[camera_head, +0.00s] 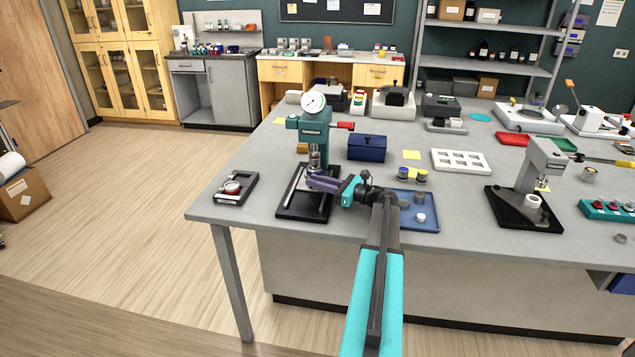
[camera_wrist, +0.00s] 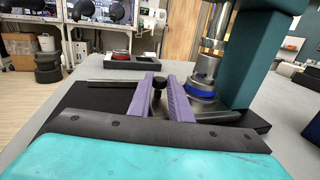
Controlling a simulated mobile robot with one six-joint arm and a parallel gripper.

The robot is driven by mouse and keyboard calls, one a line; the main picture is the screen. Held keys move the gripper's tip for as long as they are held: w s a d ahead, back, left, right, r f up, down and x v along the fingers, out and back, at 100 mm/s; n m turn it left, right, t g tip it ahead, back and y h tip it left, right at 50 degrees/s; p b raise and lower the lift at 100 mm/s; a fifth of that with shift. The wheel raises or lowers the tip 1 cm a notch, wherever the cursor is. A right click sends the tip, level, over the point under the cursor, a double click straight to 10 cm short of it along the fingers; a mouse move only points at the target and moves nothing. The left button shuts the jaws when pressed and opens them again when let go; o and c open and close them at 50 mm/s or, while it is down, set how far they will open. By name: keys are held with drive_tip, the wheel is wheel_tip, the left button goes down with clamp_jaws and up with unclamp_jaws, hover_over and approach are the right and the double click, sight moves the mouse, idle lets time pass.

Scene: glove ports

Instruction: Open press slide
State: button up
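The teal press (camera_head: 314,129) with a round dial gauge stands on a black base plate (camera_head: 300,206) near the front left of the bench. In the wrist view its silver ram and blue-ringed cup (camera_wrist: 205,85) are right of my fingers. My gripper (camera_head: 323,182) is low over the base plate, its purple fingers pointing at the press. In the wrist view, a black knob (camera_wrist: 158,82) on a thin stem shows between the fingers (camera_wrist: 160,100). The fingers are apart by about the knob's width; whether they touch it is unclear. The slide's position is largely hidden by my gripper.
A black tray with a red-rimmed dish (camera_head: 232,187) lies left of the press. A blue box (camera_head: 367,147) stands behind my gripper, and a blue tray (camera_head: 428,222) with small pieces lies at right. A second, grey press (camera_head: 542,165) stands farther right. The front-left bench corner is clear.

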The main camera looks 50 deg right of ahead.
clamp_jaws()
drive_tip(key=shift+d, duration=0.15)
drive_tip(key=shift+s+a, duration=1.35)
drive_tip(key=shift+a, duration=0.9)
drive_tip(key=shift+s+a, duration=1.35)
drive_tip(key=shift+a, duration=0.9)
drive_tip(key=shift+s+a, duration=1.35)
drive_tip(key=shift+a, duration=0.9)
drive_tip(key=o, duration=0.7)
unclamp_jaws()
drive_tip(key=shift+s, duration=0.1)
drive_tip(key=b+v, duration=0.3)
drive_tip(key=v, duration=1)
drive_tip(key=shift+s+d, duration=0.1)
drive_tip(key=shift+s, duration=0.25)
